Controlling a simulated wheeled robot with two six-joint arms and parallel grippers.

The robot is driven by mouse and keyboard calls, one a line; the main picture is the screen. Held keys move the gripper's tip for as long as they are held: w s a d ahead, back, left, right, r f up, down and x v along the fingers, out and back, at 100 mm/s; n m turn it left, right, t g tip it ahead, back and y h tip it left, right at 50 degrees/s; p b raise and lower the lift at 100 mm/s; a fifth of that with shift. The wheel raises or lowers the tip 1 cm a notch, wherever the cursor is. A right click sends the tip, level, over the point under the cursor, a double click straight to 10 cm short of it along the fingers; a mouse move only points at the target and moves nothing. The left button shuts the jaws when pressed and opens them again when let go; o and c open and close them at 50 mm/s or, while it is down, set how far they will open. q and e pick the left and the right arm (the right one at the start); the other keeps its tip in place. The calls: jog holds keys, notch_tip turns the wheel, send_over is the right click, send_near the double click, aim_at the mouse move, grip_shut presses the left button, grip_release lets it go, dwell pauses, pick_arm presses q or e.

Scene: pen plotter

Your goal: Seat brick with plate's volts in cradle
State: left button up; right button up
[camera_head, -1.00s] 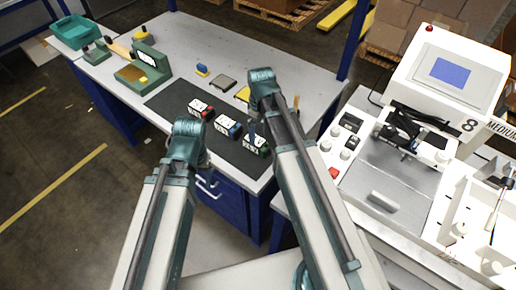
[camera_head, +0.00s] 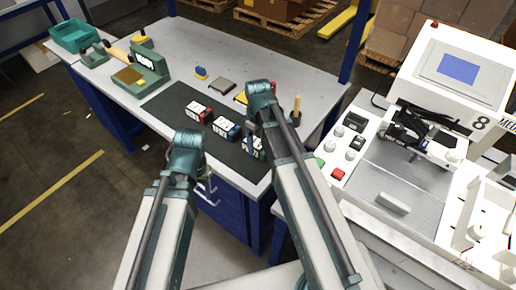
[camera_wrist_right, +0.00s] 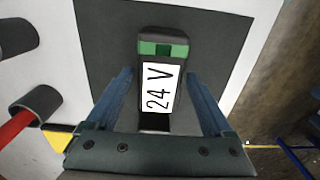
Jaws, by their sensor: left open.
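Three dark bricks with white labels lie in a row on the dark mat (camera_head: 168,108): one with red (camera_head: 198,111), one with blue (camera_head: 226,128) and one with green (camera_head: 259,150). In the right wrist view the green-banded brick (camera_wrist_right: 160,90) reads "24 V". My right gripper (camera_wrist_right: 159,76) is open, its fingers on either side of this brick with gaps showing. The green stand (camera_head: 152,70), seemingly the cradle, carries a white plate (camera_head: 145,61) whose text is too small to read.
A teal bin (camera_head: 75,35) stands at the bench's far left. A grey pad (camera_head: 222,87) and a small blue item (camera_head: 201,72) lie behind the mat. A white machine (camera_head: 400,180) fills the right.

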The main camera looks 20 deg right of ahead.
aim_at(258, 143)
grip_shut()
jog(key=shift+r, duration=0.15)
notch_tip(258, 143, up, 10)
jog(key=p, duration=1)
